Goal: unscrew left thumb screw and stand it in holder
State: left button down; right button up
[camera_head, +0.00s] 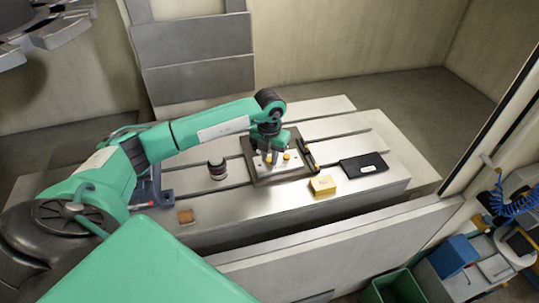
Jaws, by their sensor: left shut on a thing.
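My left gripper (269,158) reaches down over a light plate (264,168) set in a dark mould base (262,181). It is shut on the left thumb screw, which is mostly hidden by the fingers; a little yellow shows at their tips. I cannot tell whether the screw is still in the plate. Another yellow-topped thumb screw (287,155) stands just to the right, apart from the gripper. I cannot tell for certain which thing is the holder. My right gripper is not in view.
On the slotted metal table (235,207) are a dark round piece (217,169), a small brown block (185,216), a yellow block (322,185) and a black flat case (363,168). A blue-grey stand (152,190) is at the left. The front strip is mostly clear.

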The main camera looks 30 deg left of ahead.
pick_arm(q)
jog(key=shift+n, duration=0.6)
jog(key=c, duration=1.2)
grip_release()
jog(key=shift+c, duration=0.2)
jog(key=shift+o, duration=0.3)
